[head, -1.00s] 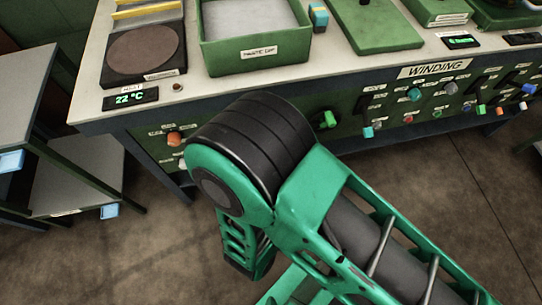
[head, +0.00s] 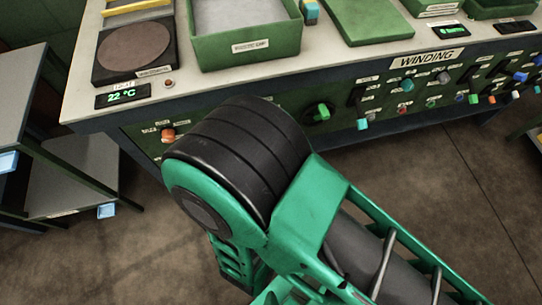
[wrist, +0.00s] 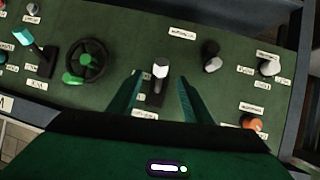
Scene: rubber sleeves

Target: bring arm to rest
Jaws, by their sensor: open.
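My gripper (wrist: 159,78) shows in the wrist view as two dark green fingers, spread apart with nothing held between them. It faces the green control panel (wrist: 215,95) of the bench. A white-topped lever (wrist: 160,69) on the panel appears between the fingertips; I cannot tell how far they are from it. In the head view my arm's green links and black joint fill the lower middle, in front of the bench, and the gripper itself is out of sight.
The bench's pale top (head: 312,58) carries a green tray (head: 245,50) and a round-plate device (head: 135,50). Grey shelves (head: 75,180) stand at left. Brown floor is open below.

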